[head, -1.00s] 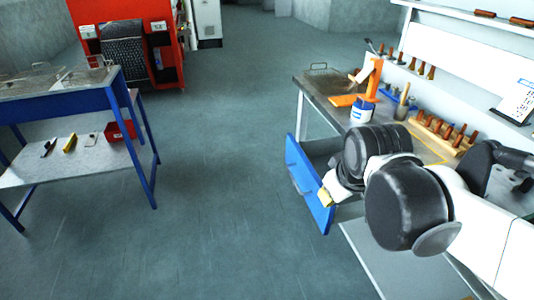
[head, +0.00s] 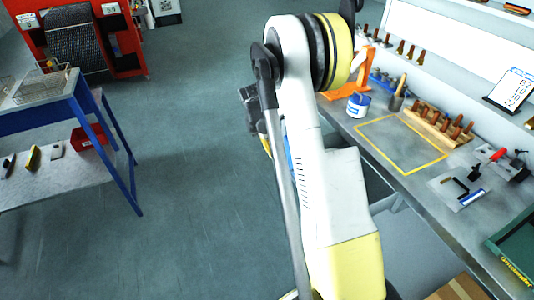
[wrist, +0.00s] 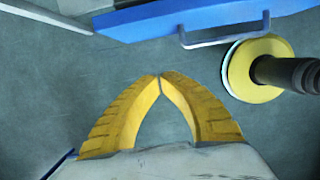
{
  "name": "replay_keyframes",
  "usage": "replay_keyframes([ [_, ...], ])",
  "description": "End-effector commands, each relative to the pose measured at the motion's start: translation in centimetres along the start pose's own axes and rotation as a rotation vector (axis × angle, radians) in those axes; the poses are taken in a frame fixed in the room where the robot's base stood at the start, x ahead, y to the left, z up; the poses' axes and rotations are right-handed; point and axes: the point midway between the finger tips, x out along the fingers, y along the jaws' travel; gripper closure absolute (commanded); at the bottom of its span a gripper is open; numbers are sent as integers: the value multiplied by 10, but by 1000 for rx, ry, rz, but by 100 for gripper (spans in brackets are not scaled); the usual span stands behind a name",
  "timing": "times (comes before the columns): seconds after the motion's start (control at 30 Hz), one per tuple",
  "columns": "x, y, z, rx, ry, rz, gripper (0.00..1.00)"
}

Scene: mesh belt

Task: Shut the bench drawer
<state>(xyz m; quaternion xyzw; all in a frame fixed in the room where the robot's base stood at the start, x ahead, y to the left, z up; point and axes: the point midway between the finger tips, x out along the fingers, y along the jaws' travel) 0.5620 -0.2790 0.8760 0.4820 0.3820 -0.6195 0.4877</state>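The bench drawer has a blue front (wrist: 150,22) with a grey bar handle (wrist: 225,39), at the top of the wrist view. In the head view my arm hides most of the drawer, leaving a thin blue strip (head: 288,156). How far it stands out from the workbench (head: 350,122) cannot be told now. My gripper (wrist: 160,77) shows two yellow fingers with their tips together and nothing between them. In the wrist view the fingertips appear below the drawer front, with grey floor showing between. In the head view my gripper is largely hidden behind the arm.
The bench top holds a blue-white tin (head: 358,106), a rack of wooden-handled tools (head: 440,124) and a green tray (head: 518,245). A blue-legged table (head: 85,125) stands left. The floor (head: 190,180) between them is clear. A cardboard box (head: 458,289) shows low right.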

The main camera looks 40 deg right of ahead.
Motion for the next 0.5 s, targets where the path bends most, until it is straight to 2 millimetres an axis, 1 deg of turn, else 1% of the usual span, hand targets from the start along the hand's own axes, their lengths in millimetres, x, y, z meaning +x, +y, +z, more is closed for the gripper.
replay_keyframes([
  [0.17, 28, 0, -1, 1, 0, 0, 100],
  [0.4, 81, 0, -1, 2, 1, 1, 100],
  [0.5, 101, 0, -2, 3, 1, 1, 100],
])
